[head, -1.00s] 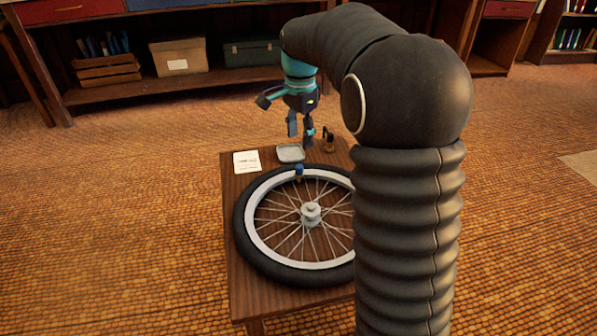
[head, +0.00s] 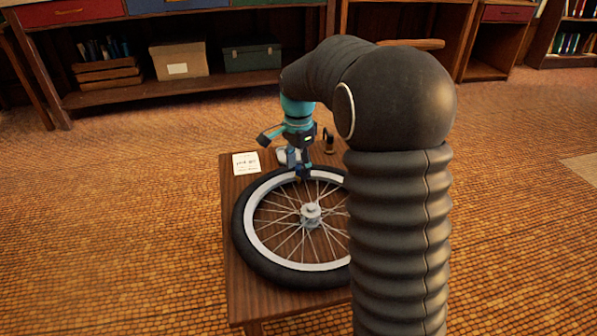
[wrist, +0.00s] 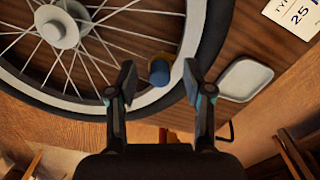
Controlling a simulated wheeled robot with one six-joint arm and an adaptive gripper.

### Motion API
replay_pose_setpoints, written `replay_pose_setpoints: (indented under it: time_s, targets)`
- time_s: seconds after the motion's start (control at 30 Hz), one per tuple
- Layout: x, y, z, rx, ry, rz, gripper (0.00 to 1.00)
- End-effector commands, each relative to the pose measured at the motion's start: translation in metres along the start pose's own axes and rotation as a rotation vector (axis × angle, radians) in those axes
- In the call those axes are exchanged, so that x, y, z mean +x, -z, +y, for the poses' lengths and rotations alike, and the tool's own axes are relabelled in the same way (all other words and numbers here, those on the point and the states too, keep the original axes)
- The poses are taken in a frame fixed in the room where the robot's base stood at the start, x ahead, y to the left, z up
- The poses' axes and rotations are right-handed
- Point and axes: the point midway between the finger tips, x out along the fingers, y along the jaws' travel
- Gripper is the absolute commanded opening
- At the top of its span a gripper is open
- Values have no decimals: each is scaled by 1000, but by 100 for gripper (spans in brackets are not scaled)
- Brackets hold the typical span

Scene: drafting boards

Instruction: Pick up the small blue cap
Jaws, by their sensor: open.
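The small blue cap (wrist: 159,73) shows in the wrist view at the wheel's rim, on top of a brass-coloured stem. My gripper (wrist: 159,80) is open, with one finger on each side of the cap and neither touching it as far as I can see. In the head view my gripper (head: 297,172) is over the far rim of the wheel and hides the cap. The bicycle wheel (head: 248,222) lies flat on the small wooden table.
A pale shallow dish (wrist: 246,79) lies beside the tyre, and a printed card (wrist: 296,14) is beyond it. A small dark and brass item (head: 329,142) stands at the table's far side. The wooden table (head: 237,290) is bare at its front left corner.

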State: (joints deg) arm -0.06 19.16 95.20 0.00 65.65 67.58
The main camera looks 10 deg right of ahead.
Motion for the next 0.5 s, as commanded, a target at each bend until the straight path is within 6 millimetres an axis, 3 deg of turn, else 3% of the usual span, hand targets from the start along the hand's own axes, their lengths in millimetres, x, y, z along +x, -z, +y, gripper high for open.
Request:
replay_pose_setpoints:
  time_s: [0.07, 0.27, 0.5]
  targets:
    - [0, 0, 0, 0, 0, 0, 51]
    - [-1, 0, 0, 0, 0, 0, 14]
    - [-1, 0, 0, 0, 0, 0, 14]
